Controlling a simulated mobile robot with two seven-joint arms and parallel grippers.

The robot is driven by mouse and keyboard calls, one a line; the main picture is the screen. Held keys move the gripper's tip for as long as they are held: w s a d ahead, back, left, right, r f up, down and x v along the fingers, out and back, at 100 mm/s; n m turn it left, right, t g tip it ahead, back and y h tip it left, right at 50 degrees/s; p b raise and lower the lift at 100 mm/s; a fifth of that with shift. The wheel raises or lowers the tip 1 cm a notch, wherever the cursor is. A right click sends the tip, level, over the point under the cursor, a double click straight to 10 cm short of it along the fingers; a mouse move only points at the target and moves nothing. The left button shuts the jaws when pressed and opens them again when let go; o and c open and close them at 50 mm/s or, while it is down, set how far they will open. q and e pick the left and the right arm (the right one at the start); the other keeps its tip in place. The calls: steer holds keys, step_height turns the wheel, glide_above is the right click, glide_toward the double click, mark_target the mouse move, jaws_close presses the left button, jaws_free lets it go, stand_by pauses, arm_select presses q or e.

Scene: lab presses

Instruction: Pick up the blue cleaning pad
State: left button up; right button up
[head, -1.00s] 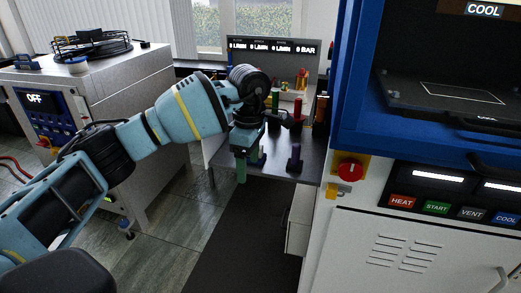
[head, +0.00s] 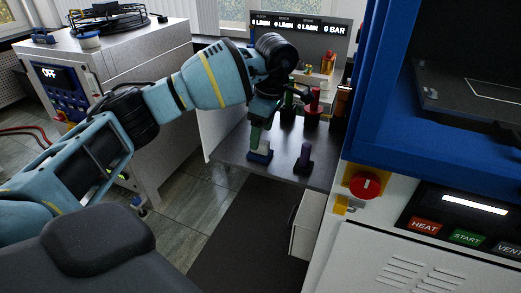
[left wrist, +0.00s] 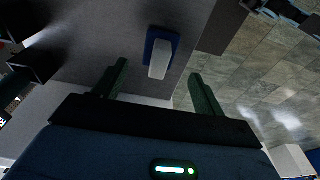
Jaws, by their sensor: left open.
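My right gripper is not in view.
Green and red items (head: 312,104) stand behind. The blue and white press (head: 390,205) borders the right, and a grey cabinet (head: 150,95) stands left.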

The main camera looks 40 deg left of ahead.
mark_target(261, 141)
arm_select(q)
steer(key=shift+a+f, duration=0.2)
steer(key=shift+f, duration=1.1)
steer(key=shift+a+f, duration=0.15)
steer(key=shift+f, duration=1.15)
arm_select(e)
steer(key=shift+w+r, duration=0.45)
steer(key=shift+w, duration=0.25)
arm_select(q)
steer(key=shift+c, duration=0.3)
steer(key=c, duration=1)
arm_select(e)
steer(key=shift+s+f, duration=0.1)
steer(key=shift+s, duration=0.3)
arm_select(q)
steer(key=shift+r, duration=0.1)
step_height(261, 141, up, 10)
steer(key=shift+f, duration=0.1)
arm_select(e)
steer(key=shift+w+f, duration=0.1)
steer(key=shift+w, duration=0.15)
